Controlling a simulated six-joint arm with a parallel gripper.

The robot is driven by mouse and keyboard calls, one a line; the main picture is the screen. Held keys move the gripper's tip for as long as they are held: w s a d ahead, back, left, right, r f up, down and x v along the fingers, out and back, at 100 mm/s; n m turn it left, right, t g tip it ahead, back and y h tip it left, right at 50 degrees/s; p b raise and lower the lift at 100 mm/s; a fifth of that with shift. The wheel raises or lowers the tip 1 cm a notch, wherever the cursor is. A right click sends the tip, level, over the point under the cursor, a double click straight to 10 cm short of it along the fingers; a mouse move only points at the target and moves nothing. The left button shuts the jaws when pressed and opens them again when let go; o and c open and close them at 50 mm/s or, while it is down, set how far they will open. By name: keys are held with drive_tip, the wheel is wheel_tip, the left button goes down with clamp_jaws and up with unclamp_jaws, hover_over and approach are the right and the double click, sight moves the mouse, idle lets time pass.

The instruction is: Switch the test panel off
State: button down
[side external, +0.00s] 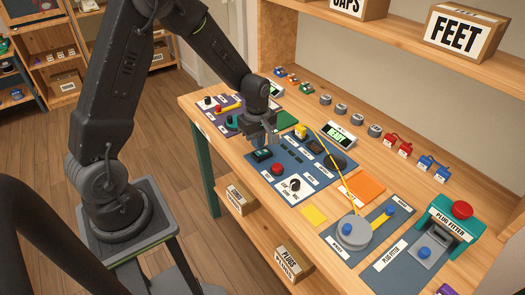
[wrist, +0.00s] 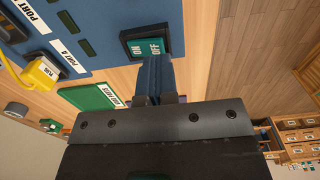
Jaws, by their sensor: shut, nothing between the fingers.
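The test panel is a blue board (side external: 318,183) on the bench, with a dark-framed green rocker switch (side external: 262,155) near its left corner. In the wrist view the switch (wrist: 136,40) shows ON and OFF labels, OFF being nearer the right. My gripper (side external: 268,140) is over the panel's left edge, by the switch. In the wrist view its shut, empty fingertips (wrist: 154,60) overlap the near edge of the switch, close to the OFF label. I cannot tell whether they touch it. A display (side external: 340,134) behind the panel reads READY in green.
A green pad (wrist: 92,97) lies beside the panel. A yellow cord (side external: 335,165) runs to a grey disc (side external: 353,231). The plug fitter (side external: 455,222) is at right.

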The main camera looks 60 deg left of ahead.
sight(258, 153)
drive_tip(key=shift+f, duration=1.35)
idle(0.6)
drive_tip(key=shift+r, duration=3.55)
drive_tip(key=shift+d+r, duration=0.1)
drive_tip(key=shift+r, duration=0.15)
drive_tip(key=s+d+r+m+t, duration=0.2)
drive_tip(key=s+d+r+m, duration=0.3)
drive_tip(key=s+r+m, duration=0.4)
drive_tip(key=s+d+r+m+t, duration=0.3)
drive_tip(key=s+d+r+m, duration=0.2)
drive_tip(key=s+r+m, duration=0.3)
drive_tip(key=shift+s+r+m+t, duration=0.3)
drive_tip(key=shift+s+r+m, duration=0.15)
drive_tip(key=shift+s, duration=0.35)
